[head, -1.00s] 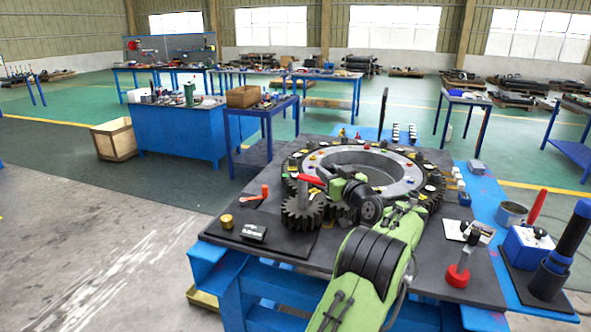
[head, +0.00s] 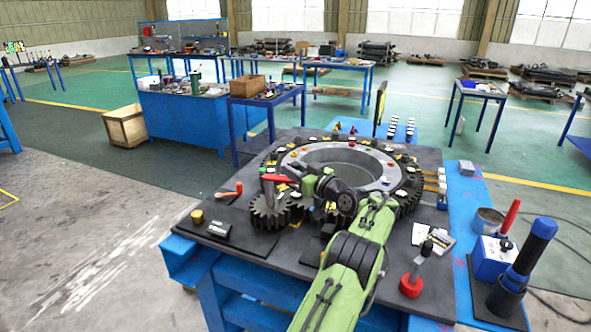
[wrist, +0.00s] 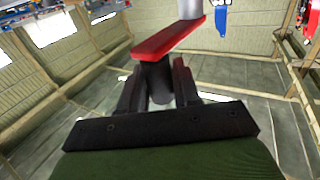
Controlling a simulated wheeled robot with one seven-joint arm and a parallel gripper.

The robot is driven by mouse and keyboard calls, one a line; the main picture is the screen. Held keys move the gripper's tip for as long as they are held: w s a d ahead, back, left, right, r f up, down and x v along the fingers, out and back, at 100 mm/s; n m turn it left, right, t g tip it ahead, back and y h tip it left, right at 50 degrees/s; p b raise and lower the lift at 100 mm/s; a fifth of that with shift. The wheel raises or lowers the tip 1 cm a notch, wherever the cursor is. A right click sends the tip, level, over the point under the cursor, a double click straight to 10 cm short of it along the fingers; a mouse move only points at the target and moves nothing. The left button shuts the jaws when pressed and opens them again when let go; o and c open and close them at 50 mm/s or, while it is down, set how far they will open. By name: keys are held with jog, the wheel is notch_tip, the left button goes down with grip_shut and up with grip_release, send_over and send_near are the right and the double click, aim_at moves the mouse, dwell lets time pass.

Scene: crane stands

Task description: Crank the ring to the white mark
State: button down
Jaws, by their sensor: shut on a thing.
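The large dark toothed ring (head: 403,202) lies flat on the dark table top, with a light grey inner ring (head: 375,172) carrying small coloured pieces. A small dark gear (head: 268,212) stands at its near left edge, with a grey post rising from it. A red crank arm (head: 280,179) sits on top of the post; it also shows in the wrist view (wrist: 168,42). My gripper (wrist: 158,85) is shut on the crank's dark handle (wrist: 157,80), below the red arm. In the head view my gripper (head: 306,184) is partly hidden by my wrist. I cannot pick out the white mark for certain.
A red-based tool (head: 411,283), a blue box (head: 494,258) and a blue-black cylinder (head: 524,262) stand at the right. An upright dark plate (head: 380,107) stands behind the ring.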

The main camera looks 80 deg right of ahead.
jog(key=shift+r, duration=0.1)
jog(key=c, duration=0.9)
grip_release()
jog(key=shift+d, duration=0.1)
jog(key=v, duration=1.5)
jog(key=shift+s+a, duration=0.25)
jog(key=shift+a, duration=0.05)
